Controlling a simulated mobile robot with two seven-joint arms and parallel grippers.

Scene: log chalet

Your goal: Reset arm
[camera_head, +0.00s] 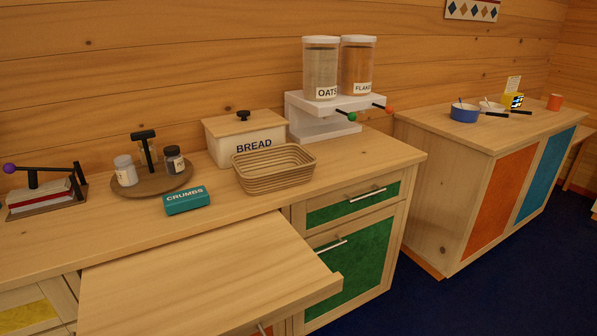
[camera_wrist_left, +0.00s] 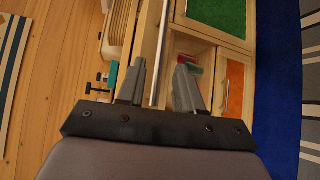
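My left gripper (camera_wrist_left: 162,66) shows in the left wrist view, seen from behind its dark mount. Its two grey fingers stand apart, with no object visibly held between them. The pale front edge of the wooden furniture and a thin grey strip run behind the gap. I cannot tell how far the fingers are from them. Neither gripper shows in the head view, and my right gripper is in neither view.
A wooden board (camera_head: 205,280) juts out from the counter in front. Blue floor (camera_head: 420,305) is clear at right.

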